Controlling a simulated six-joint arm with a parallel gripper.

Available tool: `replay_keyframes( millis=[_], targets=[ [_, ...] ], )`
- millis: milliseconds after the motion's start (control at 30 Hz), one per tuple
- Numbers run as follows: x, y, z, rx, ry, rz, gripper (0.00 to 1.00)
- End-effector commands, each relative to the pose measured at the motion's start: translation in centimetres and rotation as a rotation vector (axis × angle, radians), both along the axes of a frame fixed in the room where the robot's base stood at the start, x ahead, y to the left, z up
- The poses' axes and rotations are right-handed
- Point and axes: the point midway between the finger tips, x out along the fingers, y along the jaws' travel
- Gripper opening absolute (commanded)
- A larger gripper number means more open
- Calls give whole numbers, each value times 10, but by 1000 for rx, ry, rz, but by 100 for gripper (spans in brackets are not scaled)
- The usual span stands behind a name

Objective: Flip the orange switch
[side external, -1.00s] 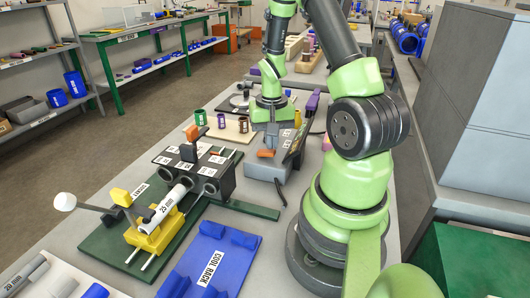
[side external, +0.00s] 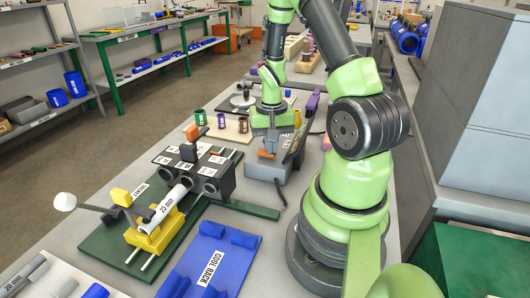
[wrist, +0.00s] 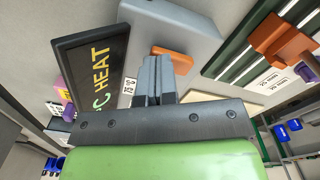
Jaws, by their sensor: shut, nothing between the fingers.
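The orange switch (side external: 265,154) sits on a grey box (side external: 268,170) in the middle of the side view. It also shows in the wrist view (wrist: 174,58) as a tilted orange bar, just right of the fingertips. My gripper (side external: 271,147) points down over the grey box, right beside the switch. In the wrist view its two grey fingers (wrist: 152,80) are together with nothing held. The fingertips look close to the switch's near end; I cannot tell if they touch it. The black panel (wrist: 95,66) lettered "°C HEAT" lies left of the fingers.
A black clamp block with an orange handle (side external: 192,133) stands on a green board left of the box. A yellow holder (side external: 155,232) carries a grey pipe. A blue cool rack (side external: 212,258) lies in front. Small coloured cups stand on a pale board behind.

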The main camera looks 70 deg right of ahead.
Motion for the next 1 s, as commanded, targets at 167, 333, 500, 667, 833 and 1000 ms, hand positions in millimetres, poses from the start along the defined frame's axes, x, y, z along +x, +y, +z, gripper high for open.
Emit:
replay_keyframes(
  millis=[167, 333, 500, 667, 833, 1000],
  targets=[
    [1, -1, 12, -3, -3, 1, 0],
    [0, 0, 26, -3, -3, 1, 0],
    [1, -1, 40, -3, -3, 1, 0],
    [1, -1, 54, -3, -3, 1, 0],
    [0, 0, 66, -1, -2, 1, 0],
    [0, 0, 70, -1, 0, 1, 0]
  ],
)
